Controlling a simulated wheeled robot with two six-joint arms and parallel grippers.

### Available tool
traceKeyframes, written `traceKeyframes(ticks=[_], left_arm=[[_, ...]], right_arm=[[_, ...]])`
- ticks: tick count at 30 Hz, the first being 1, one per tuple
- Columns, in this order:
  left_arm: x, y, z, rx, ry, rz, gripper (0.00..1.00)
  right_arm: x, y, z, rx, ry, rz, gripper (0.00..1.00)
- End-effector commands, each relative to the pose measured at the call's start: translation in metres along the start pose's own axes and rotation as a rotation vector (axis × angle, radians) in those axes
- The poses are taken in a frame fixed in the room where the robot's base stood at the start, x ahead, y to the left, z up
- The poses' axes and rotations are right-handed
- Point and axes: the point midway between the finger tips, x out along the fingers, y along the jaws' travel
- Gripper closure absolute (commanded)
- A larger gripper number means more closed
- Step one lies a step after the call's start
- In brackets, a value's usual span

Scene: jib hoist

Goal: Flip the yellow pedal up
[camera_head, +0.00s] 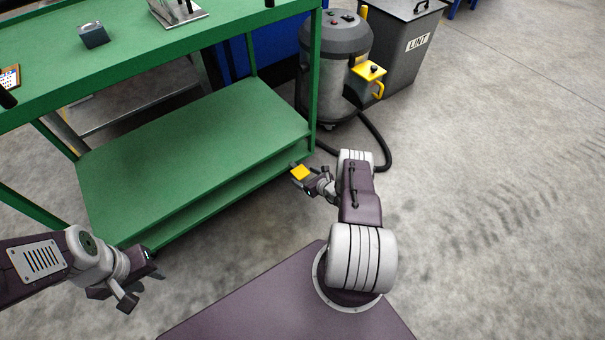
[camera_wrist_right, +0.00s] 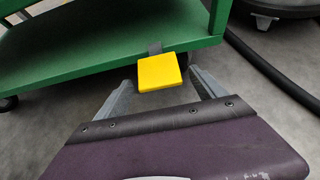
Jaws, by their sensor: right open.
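The yellow pedal (camera_head: 300,172) sticks out from the lower front edge of the green cart, near its right corner. In the right wrist view the pedal (camera_wrist_right: 158,72) is a flat yellow plate on a short dark stem, roughly level. My right gripper (camera_head: 308,183) is open at the pedal, with one finger on each side in the wrist view. The pedal shows between the fingertips; I cannot tell whether they touch it. My left gripper (camera_head: 138,284) is low at the left, apart from the cart, and its jaw state is unclear.
The green cart (camera_head: 190,150) has a bare lower shelf and a top with small items. A grey vacuum (camera_head: 335,70) with a black hose (camera_head: 380,140) stands behind my right arm. A grey lint bin (camera_head: 405,60) is beside it. Floor at the right is clear.

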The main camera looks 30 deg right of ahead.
Motion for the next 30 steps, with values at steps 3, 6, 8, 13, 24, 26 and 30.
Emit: traceKeyframes(ticks=[3,6,8,13,24,26,30], left_arm=[[-0.031,0.001,-0.003,0.0,0.001,0.0,0.64],[-0.042,0.001,-0.004,0.0,0.001,0.0,0.64],[-0.045,0.001,-0.005,0.0,0.001,0.0,0.64],[-0.048,0.001,-0.005,0.0,0.0,0.0,0.64],[-0.047,0.001,-0.005,0.0,0.0,0.0,0.64],[-0.047,0.001,-0.005,0.0,0.0,0.0,0.64],[-0.047,0.001,-0.005,0.0,0.0,0.0,0.64]], right_arm=[[-0.035,-0.001,0.008,0.006,0.002,-0.003,0.2],[-0.053,-0.001,0.006,0.005,0.002,-0.002,0.2],[-0.061,0.0,0.005,0.004,0.002,-0.001,0.2],[-0.07,0.0,0.001,0.001,0.001,0.0,0.2],[-0.069,0.0,0.001,0.0,0.001,0.0,0.2],[-0.069,0.0,0.001,0.0,0.001,0.0,0.2],[-0.058,0.008,0.02,-0.043,-0.016,0.03,0.2]])
